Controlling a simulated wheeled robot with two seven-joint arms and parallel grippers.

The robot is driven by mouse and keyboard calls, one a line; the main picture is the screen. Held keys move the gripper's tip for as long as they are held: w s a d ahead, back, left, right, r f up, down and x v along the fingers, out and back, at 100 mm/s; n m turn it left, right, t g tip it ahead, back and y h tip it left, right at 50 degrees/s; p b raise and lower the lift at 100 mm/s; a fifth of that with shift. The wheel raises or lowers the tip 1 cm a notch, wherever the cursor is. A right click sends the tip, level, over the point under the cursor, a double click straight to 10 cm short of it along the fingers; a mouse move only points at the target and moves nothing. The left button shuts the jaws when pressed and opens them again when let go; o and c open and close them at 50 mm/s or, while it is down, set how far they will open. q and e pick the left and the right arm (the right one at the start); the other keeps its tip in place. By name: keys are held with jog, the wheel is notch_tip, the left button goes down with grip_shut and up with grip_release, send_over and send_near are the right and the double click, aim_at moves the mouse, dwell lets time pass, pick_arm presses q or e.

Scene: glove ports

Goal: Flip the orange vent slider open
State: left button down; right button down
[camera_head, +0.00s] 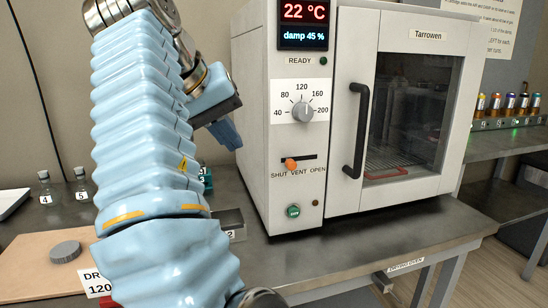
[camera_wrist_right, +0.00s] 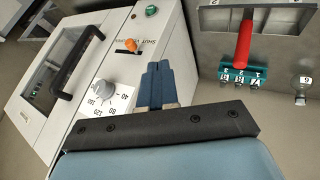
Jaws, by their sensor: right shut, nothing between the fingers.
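The orange vent slider (camera_head: 291,165) sits on the front panel of the white oven (camera_head: 262,150), in a dark slot above the words SHUT, VENT and OPEN. Its knob is left of the slot's middle, towards the SHUT side. It also shows in the right wrist view (camera_wrist_right: 130,46). My right gripper (camera_head: 232,137) is shut and empty, in the air to the left of the panel and apart from the slider. Its blue fingers (camera_wrist_right: 159,68) point forward in the wrist view, with the slider ahead and left of them. My left gripper is not in view.
A temperature dial (camera_head: 303,111) is above the slider and a green button (camera_head: 293,211) below it. The black door handle (camera_head: 357,130) sticks out to the right.

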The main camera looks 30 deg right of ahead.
aim_at(290, 163)
jog(key=w+d+f, duration=0.2)
jog(key=d+f, duration=0.5)
jog(key=d, duration=0.2)
jog(key=shift+d, duration=0.3)
dwell(0.3)
